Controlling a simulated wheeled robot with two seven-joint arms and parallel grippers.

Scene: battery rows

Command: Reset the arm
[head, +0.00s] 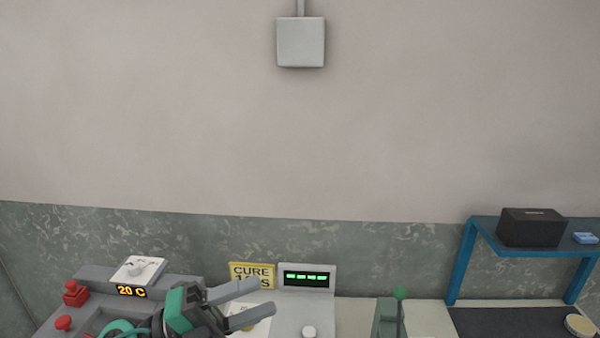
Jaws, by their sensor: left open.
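My left gripper (244,306) is at the bottom of the head view, left of the middle. Its two grey fingers point right and are apart, with nothing seen between them. It is above the bench, in front of the yellow sign (252,270) reading "CURE", whose lower line it partly covers. My right gripper is not in view.
A grey machine (185,283) with a "20 C" display and red knobs (75,293) is at left. A panel (307,278) with green bars stands right of the gripper. A green lever (399,305) is further right. A blue shelf (490,238) holds a black box (532,227).

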